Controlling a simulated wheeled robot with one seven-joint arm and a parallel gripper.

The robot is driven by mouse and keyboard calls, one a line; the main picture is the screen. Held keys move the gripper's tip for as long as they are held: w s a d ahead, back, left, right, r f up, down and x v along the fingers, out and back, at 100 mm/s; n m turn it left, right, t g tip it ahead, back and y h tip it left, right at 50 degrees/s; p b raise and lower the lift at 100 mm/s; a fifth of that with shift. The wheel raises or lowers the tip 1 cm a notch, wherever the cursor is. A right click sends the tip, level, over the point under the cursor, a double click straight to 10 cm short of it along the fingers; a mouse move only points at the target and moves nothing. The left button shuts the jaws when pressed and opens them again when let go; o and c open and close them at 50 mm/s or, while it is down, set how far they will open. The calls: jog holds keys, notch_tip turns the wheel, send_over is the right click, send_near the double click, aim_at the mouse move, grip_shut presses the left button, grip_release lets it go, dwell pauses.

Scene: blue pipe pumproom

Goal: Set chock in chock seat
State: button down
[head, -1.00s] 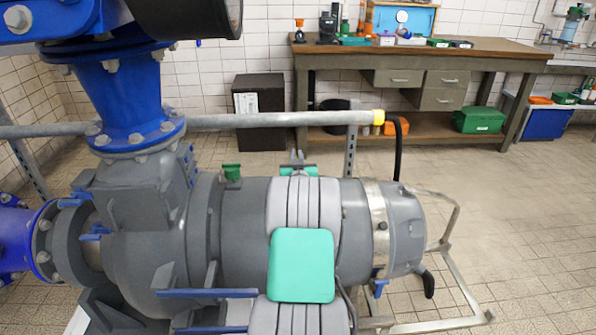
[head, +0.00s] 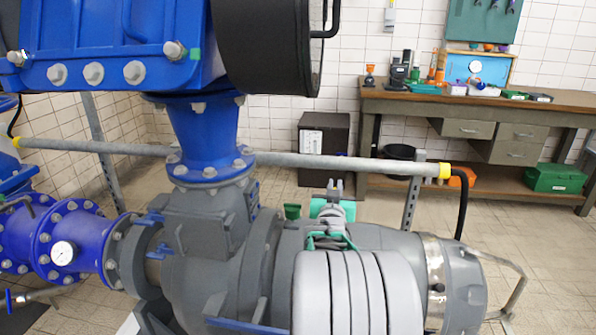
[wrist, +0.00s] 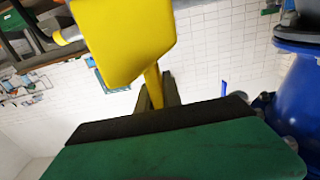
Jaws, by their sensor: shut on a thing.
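A yellow piece, which I take to be the chock (wrist: 125,45), shows large in the wrist view as a broad block with a narrow stem. My gripper (wrist: 160,92) is shut on that stem between its dark fingers, partly hidden by the green and black housing in front. In the head view my grey arm is low in the middle, over the grey pump, and no chock can be made out there. I cannot pick out the chock seat in either view.
The grey pump (head: 200,219) and its blue pipe (head: 205,135) stand close on the left. A grey rail (head: 330,161) with a yellow end (head: 445,170) runs behind. A wooden workbench (head: 375,104) and a dark box (head: 323,165) stand at the back. Tiled floor is open at right.

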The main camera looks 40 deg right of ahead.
jog(key=shift+a+r, duration=0.1)
jog(key=shift+r, duration=0.35)
jog(key=shift+w+a+r, duration=0.2)
jog(key=shift+a+r, duration=0.1)
jog(key=shift+r, duration=0.1)
jog(key=a+f+n+t+y, duration=0.1)
jog(key=a+f+n+y, duration=0.1)
jog(key=a+f, duration=0.35)
jog(key=w+a+f+n+t+y, duration=0.1)
jog(key=a+f+t+y, duration=0.15)
jog(key=a, duration=0.65)
jog(key=a+f+n+t+y, duration=0.1)
jog(key=a+f+n, duration=0.1)
jog(key=a+f, duration=0.35)
jog(key=w+a+r+n+t+y, duration=0.15)
jog(key=a+y, duration=0.25)
jog(key=a, duration=0.7)
jog(key=w+a+r+n+y, duration=0.1)
jog(key=a+n+y, duration=0.25)
jog(key=a, duration=0.75)
jog(key=s+r+p, duration=0.2)
jog(key=r+p, duration=0.8)
jog(key=r, duration=0.1)
jog(key=s+r+p, duration=0.2)
jog(key=r+p, duration=0.9)
jog(key=r, duration=0.1)
jog(key=shift+a+r+y, duration=0.2)
jog(key=shift+a+y, duration=0.1)
